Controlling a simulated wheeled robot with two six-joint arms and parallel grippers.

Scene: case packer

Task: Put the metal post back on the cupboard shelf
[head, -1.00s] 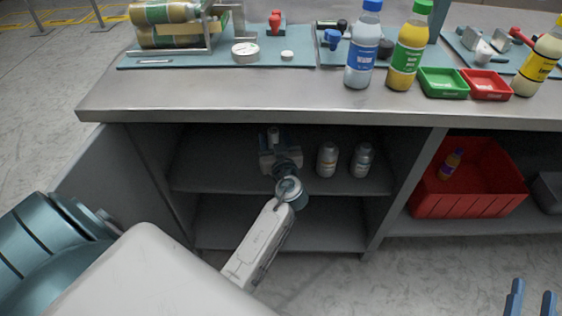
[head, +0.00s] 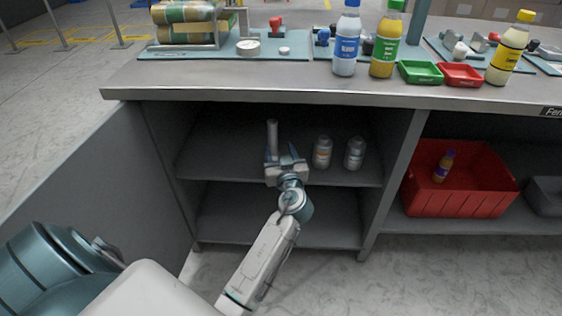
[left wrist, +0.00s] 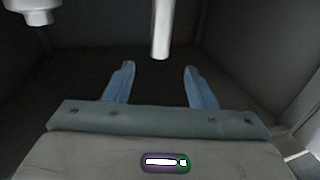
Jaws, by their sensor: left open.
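My left gripper (head: 283,160) is in front of the post, at the shelf's front. In the left wrist view, the blue fingers (left wrist: 160,78) are spread wide with nothing between them. The post also shows there (left wrist: 161,30), beyond the fingertips and apart from them. The post's foot is hidden by the gripper in the head view. My right gripper is not in view.
Two small grey bottles (head: 322,153) (head: 355,154) stand right of the post on the same shelf. The cupboard door (head: 90,185) is swung open at left. A red crate (head: 455,200) holds an orange bottle, right of the divider. The worktop (head: 300,82) overhangs the shelf.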

